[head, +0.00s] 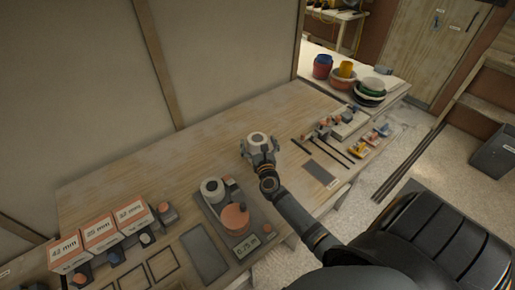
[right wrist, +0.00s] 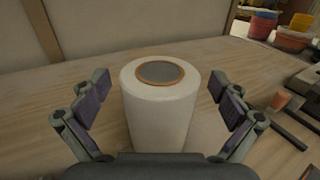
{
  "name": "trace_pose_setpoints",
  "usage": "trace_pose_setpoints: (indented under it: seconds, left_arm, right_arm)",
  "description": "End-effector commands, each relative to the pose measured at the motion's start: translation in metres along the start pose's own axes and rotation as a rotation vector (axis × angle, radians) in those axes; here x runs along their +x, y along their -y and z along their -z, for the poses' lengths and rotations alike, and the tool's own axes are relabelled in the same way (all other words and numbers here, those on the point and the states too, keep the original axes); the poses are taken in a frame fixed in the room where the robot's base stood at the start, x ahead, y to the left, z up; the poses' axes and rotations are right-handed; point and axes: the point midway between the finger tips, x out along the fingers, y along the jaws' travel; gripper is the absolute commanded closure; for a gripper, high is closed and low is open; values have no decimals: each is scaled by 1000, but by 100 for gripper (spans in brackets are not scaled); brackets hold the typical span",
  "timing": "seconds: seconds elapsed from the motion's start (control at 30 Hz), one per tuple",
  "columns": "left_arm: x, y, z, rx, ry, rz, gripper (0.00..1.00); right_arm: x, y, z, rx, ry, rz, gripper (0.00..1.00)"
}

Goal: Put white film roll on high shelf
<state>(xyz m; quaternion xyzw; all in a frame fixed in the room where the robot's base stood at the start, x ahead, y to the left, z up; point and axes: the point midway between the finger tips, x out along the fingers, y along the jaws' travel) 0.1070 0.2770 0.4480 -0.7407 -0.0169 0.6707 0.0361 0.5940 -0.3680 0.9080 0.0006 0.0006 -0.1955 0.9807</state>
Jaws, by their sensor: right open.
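The white film roll (right wrist: 160,112) stands upright on the wooden table, with a brown-rimmed grey core on top. In the head view its white top (head: 258,137) shows just beyond my right gripper (head: 260,148). In the right wrist view the open fingers are spread on either side of the roll, with a gap on both sides. The lower part of the roll is hidden by the gripper body. My left gripper is not in view. I cannot make out the high shelf for certain in either view.
A grey device (head: 243,246) with a white roll and an orange disc stands at front centre. Labelled boxes (head: 101,233) are at left. Rods and small tools (head: 335,150) lie right of the gripper. Bowls (head: 370,90) stand at the far right. A wall panel (head: 225,60) rises behind the table.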

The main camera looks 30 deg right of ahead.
Motion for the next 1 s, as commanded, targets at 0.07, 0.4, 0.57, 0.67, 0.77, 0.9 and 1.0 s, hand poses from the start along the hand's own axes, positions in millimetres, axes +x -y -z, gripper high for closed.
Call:
trace_pose_setpoints:
  seconds: [0.07, 0.4, 0.57, 0.67, 0.77, 0.9, 1.0]
  left_arm:
    - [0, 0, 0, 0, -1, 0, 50]
    - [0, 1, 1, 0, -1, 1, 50]
    - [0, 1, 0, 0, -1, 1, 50]
    - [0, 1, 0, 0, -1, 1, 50]
    - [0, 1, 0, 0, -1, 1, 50]
    - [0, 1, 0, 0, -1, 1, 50]
    - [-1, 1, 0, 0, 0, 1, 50]
  right_arm:
    - [3, 0, 0, 0, 0, 0, 1]
    - [2, 0, 0, 0, 0, 0, 25]
    - [2, 0, 0, 0, 0, 0, 47]
    - [2, 0, 0, 0, 0, 0, 61]
    - [2, 0, -1, 0, 2, 0, 72]
    - [2, 0, -1, 0, 2, 0, 79]
    - [2, 0, -2, 0, 2, 0, 79]
